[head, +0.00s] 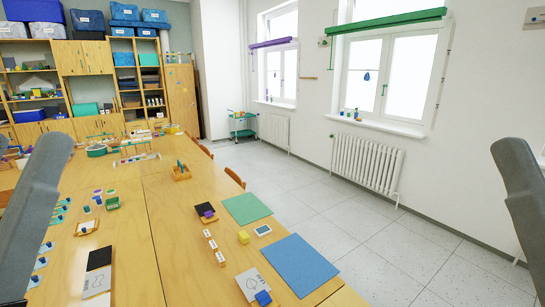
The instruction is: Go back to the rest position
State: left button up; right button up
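My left arm shows as a grey link at the left edge of the head view, in front of the table. My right arm shows as a grey link at the right edge, over the floor and wall. Neither gripper's fingers are in the picture, so I cannot see whether they hold anything. The wooden table (155,220) spreads out in front of me, and no gripper is seen touching it.
Open floor (390,245) lies right of the table, before a radiator (367,166).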

pick_arm(q)
notch_tip(320, 180, up, 37)
jog(key=p, duration=3.3)
pick_arm(e)
notch_tip(320, 180, up, 37)
